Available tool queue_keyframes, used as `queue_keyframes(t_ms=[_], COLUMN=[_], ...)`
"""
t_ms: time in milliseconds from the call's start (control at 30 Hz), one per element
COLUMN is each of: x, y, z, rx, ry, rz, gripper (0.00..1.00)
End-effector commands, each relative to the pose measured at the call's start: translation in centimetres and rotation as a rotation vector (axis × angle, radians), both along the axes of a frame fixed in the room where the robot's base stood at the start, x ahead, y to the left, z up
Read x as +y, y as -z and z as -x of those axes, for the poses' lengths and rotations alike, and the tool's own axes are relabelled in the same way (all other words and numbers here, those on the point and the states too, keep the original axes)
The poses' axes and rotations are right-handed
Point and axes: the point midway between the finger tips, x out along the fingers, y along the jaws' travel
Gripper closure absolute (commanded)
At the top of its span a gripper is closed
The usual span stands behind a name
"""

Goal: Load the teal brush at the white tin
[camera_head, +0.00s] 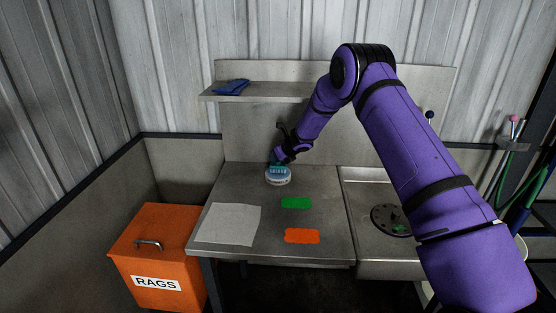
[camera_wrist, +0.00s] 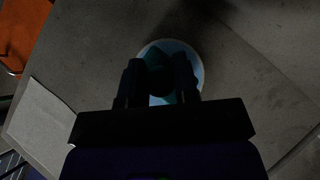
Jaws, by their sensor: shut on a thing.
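The white tin (camera_head: 278,179) stands near the back of the grey metal bench, with a light label band on its side. In the wrist view its round white rim (camera_wrist: 199,62) surrounds blue contents. My gripper (camera_head: 280,160) is directly over the tin, pointing down. It is shut on the teal brush (camera_head: 274,163), whose teal part shows just above the tin's mouth. In the wrist view my gripper's dark fingers (camera_wrist: 160,82) stand either side of the brush (camera_wrist: 187,95). The brush's lower end is hidden, so I cannot tell if it touches the contents.
A green patch (camera_head: 296,203), an orange patch (camera_head: 302,236) and a pale sheet (camera_head: 228,224) lie on the bench. A sink with a drain (camera_head: 390,219) is at right. A shelf (camera_head: 262,98) holds a blue glove (camera_head: 232,87). An orange rags bin (camera_head: 158,255) stands left.

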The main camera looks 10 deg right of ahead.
Motion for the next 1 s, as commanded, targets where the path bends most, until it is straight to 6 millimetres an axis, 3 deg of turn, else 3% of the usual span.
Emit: queue_keyframes(t_ms=[700, 1000], x=[0.0, 0.0], y=[-5.0, -6.0], z=[0.0, 0.0], rx=[-0.002, -0.001], ry=[-0.001, 0.001], rz=[0.001, 0.000], gripper=[0.98, 0.98])
